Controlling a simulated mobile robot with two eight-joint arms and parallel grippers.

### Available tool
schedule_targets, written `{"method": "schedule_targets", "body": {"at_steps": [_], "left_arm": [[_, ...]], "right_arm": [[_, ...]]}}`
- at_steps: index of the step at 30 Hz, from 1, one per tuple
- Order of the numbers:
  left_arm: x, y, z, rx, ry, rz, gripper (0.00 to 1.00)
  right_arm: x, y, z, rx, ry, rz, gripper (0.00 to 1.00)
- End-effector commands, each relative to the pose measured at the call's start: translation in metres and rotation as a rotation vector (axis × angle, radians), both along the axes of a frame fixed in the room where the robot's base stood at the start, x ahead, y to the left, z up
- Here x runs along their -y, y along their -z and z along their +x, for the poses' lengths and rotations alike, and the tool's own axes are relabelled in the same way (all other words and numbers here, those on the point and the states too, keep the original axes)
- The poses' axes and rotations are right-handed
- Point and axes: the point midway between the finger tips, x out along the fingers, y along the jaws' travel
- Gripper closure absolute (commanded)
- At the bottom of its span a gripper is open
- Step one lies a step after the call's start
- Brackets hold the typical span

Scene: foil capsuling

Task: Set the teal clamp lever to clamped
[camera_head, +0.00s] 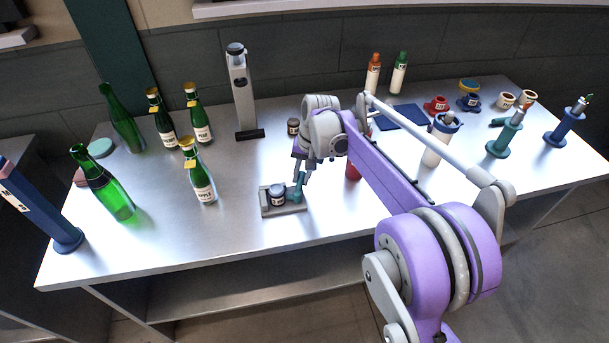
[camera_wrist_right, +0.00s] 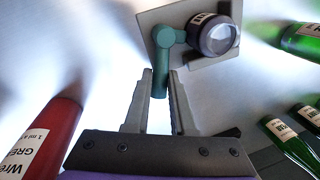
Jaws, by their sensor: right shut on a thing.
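The teal clamp lever (camera_head: 298,187) stands at the right end of a small grey clamp base (camera_head: 284,211) on the metal table. A small dark jar with a label (camera_head: 277,196) sits on the base beside the lever. In the right wrist view, the lever (camera_wrist_right: 163,58) has a round pivot, a short arm reaching to the jar (camera_wrist_right: 214,36) and a handle pointing down toward my gripper. My right gripper (camera_wrist_right: 160,84) is shut on the lever's handle, with one finger on each side. My left gripper is not in view.
Green bottles (camera_head: 198,175) stand left of the clamp, and a grey post (camera_head: 242,95) stands behind it. A red container (camera_head: 353,169) is close on the right, partly behind my arm. Bottles, cups and teal and blue stands fill the right side. The table front is clear.

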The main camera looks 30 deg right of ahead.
Motion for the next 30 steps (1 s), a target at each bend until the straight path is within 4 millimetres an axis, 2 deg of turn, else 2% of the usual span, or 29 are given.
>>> {"method": "schedule_targets", "body": {"at_steps": [8,21,22,24,27,30], "left_arm": [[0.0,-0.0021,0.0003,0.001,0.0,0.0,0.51],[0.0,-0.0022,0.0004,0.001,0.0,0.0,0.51],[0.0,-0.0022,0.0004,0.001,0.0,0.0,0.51],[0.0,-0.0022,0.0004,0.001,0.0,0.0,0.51],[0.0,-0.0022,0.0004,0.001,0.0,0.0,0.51],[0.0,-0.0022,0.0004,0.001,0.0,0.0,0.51]], "right_arm": [[-0.0024,-0.0006,0.0029,0.002,-0.069,0.0,1.0],[-0.0027,-0.0005,0.0029,0.002,-0.077,0.0,1.0],[-0.0027,-0.0005,0.0029,0.002,-0.077,0.0,0.75],[-0.0027,-0.0004,0.0029,0.002,-0.077,0.0,0.62],[-0.0028,-0.0003,0.0027,0.002,-0.077,0.0,0.47],[-0.0028,-0.0002,0.0026,0.001,-0.077,0.0,0.47]]}}
